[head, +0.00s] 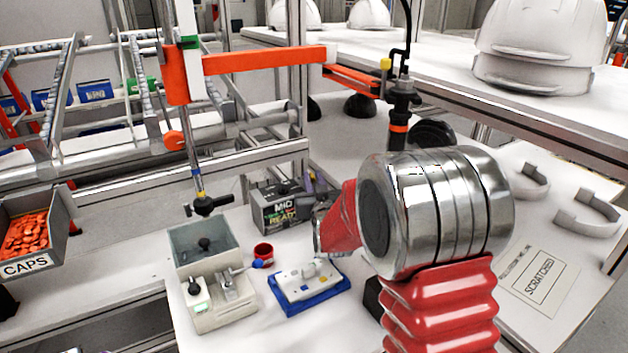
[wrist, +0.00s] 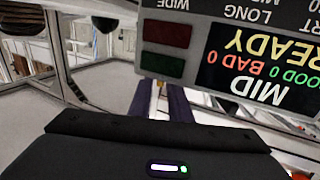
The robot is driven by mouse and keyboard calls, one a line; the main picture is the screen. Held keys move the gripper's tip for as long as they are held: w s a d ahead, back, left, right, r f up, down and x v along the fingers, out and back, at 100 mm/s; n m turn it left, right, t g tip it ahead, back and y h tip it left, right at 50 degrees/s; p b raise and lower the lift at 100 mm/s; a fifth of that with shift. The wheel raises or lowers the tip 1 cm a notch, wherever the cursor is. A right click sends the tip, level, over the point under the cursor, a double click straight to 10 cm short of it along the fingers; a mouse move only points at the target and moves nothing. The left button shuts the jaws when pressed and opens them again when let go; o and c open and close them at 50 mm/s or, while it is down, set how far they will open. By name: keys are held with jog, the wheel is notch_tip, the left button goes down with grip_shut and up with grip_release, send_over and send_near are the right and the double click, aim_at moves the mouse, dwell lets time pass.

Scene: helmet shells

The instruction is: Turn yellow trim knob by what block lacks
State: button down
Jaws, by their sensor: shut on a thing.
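A white block (head: 306,279) with small coloured spots, one yellow, sits on a blue tray (head: 318,298). My gripper's purple fingers (wrist: 180,103) show beside the screen in the wrist view. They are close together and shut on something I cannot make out. In the head view my arm hides much of the gripper.
A SCRATCHED sheet (head: 540,280) lies at right.

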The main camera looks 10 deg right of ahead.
jog(key=shift+a+m+g+h, duration=0.2)
jog(key=shift+m+h, duration=0.6)
jog(key=shift+h, duration=0.45)
jog(key=shift+a+m+g+h, duration=0.2)
jog(key=shift+m+h, duration=0.6)
jog(key=shift+h, duration=0.45)
jog(key=shift+w+m+g+h, duration=0.1)
jog(key=shift+m+g+h, duration=0.25)
jog(key=shift+h, duration=0.25)
jog(key=c, duration=1.9)
grip_release()
jog(key=shift+o, duration=0.2)
jog(key=shift+d+y, duration=0.1)
jog(key=shift+y, duration=0.2)
jog(key=shift+d+n+t+y, duration=0.2)
jog(key=shift+n+t+y, duration=0.2)
jog(key=shift+n+y, duration=0.75)
jog(key=shift+d+n+t+y, duration=0.15)
jog(key=shift+n+t+y, duration=0.4)
jog(key=shift+y, duration=0.9)
jog(key=shift+d+n+g+y, duration=0.2)
jog(key=shift+n+g+y, duration=0.1)
jog(key=shift+n+y, duration=1.1)
jog(key=shift+d+n+g+y, duration=0.25)
jog(key=shift+n+y, duration=0.6)
jog(key=shift+y, duration=1.05)
